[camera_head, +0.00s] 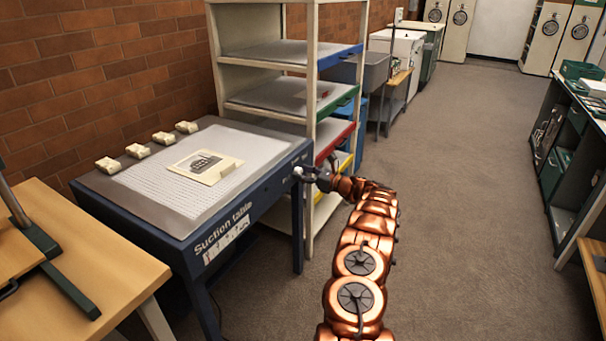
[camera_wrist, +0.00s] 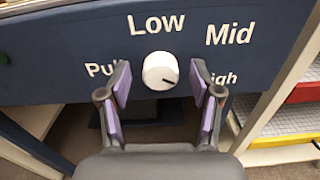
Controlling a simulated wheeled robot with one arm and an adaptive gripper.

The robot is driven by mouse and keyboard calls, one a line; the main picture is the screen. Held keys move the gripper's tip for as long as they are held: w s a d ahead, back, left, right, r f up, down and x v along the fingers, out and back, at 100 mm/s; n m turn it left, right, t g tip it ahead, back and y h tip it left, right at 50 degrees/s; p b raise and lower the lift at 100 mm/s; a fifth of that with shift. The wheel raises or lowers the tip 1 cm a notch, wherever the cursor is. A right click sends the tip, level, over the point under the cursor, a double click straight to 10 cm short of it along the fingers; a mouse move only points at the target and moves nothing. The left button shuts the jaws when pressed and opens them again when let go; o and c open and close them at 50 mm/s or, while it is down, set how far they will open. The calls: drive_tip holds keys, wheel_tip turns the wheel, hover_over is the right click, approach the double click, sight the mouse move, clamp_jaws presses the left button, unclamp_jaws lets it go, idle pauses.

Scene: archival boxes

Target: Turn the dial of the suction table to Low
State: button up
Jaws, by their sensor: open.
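The suction table (camera_head: 245,222) is a dark blue table with a pale perforated top, at the left in the head view; its front panel (camera_wrist: 60,45) fills the upper wrist view. The dial (camera_wrist: 160,72) is a round white knob on that panel. Low is printed above the dial, Mid at the upper right, and a label starting "Pu" at the left. My gripper (camera_wrist: 161,83) is open, with one finger on each side of the dial and gaps showing. It also reaches the panel in the head view (camera_head: 312,176).
A print (camera_head: 205,166) lies on the table top, with several small cream blocks (camera_head: 137,151) along its back edge. A shelf rack (camera_head: 313,110) with coloured trays stands close behind. A wooden table (camera_head: 100,255) is at the left.

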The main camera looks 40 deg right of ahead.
drive_tip(key=shift+c, duration=0.3)
drive_tip(key=c, duration=1.1)
